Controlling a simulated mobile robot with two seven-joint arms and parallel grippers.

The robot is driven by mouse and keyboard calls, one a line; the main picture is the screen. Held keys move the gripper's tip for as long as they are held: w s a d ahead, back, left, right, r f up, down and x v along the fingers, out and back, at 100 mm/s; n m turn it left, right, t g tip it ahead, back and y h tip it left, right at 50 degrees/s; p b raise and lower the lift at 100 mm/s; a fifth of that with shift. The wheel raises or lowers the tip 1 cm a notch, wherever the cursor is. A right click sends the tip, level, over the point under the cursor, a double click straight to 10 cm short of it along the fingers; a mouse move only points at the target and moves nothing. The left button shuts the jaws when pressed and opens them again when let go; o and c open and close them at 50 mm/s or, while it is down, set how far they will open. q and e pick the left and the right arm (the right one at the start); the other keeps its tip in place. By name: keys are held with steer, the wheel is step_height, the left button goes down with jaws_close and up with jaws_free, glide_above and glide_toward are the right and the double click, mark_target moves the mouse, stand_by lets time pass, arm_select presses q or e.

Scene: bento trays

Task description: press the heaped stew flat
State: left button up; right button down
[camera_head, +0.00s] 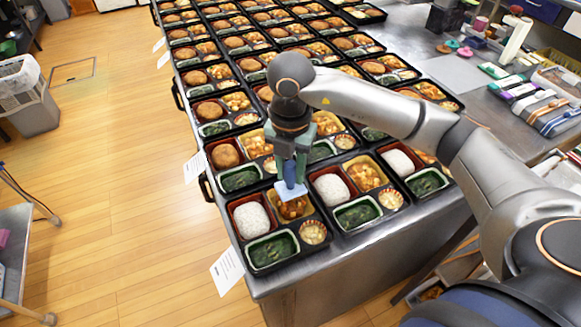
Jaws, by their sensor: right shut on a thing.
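My right gripper (290,160) points down over the nearest bento tray (271,213), at the table's front left corner. It is shut on a tool with a blue handle (291,174) and a pale flat plate (290,191). The plate is over the back part of the stew (295,209) in that tray's yellow compartment. The plate hides part of the stew, and I cannot tell whether it touches it. The tray also holds white rice (251,219), dark greens (271,249) and a small cup (313,232). My left gripper is not in view.
Many filled bento trays stand in close rows on the steel table (380,240). The neighbouring tray with rice (331,188) and stew (367,175) is just right. Utensils and packets (530,100) lie at the right.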

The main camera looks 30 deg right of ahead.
mark_target(290, 164)
steer(key=shift+f+b, duration=2)
steer(key=shift+f, duration=0.3)
stand_by(4.6)
steer(key=shift+r+p, duration=2.95)
steer(key=shift+r, duration=1.1)
